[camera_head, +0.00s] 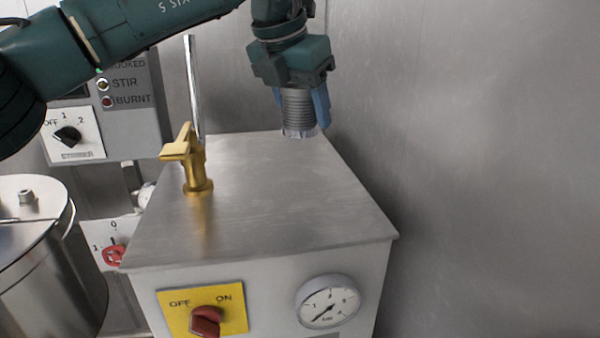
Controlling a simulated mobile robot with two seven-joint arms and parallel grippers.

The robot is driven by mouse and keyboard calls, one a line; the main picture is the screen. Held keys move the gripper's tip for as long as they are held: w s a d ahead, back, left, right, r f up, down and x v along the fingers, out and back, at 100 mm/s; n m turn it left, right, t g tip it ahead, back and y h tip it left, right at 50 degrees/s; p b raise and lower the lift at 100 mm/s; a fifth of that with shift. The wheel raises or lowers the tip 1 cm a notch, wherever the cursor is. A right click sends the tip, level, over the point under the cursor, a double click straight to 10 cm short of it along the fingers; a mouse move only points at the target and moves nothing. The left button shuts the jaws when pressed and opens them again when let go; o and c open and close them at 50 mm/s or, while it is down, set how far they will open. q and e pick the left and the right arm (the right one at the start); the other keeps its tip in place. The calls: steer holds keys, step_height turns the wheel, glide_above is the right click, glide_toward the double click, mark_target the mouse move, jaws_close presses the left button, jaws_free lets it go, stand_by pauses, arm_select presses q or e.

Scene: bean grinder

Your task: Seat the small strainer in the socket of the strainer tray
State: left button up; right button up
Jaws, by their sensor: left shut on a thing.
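My left gripper (302,112) comes in from the upper left and points down. Its blue fingers are shut on a small grey ribbed cylinder with a paler lower rim, which appears to be the small strainer (297,108). The strainer hangs upright near the back right corner of the steel box's top. I cannot tell how far above the top it is. I cannot make out the strainer tray or its socket in this view. My right gripper is not in view.
The steel box (270,205) has a mostly bare top. A brass valve (190,160) with a tall metal rod (193,90) stands at its left. A gauge (328,302) and red switch (206,321) are on its front. A steel pot (40,260) stands left; a wall (470,170) is right.

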arm_select(q)
steer(key=shift+w+f, duration=0.2)
steer(key=shift+f, duration=0.1)
steer(key=f, duration=0.5)
steer(key=shift+s, duration=0.2)
step_height(320, 180, down, 4)
steer(key=shift+r+p, duration=0.1)
steer(key=shift+p, duration=0.25)
steer(key=shift+f, duration=0.25)
steer(key=shift+w, duration=0.1)
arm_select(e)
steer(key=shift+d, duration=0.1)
arm_select(q)
steer(key=shift+f, duration=0.1)
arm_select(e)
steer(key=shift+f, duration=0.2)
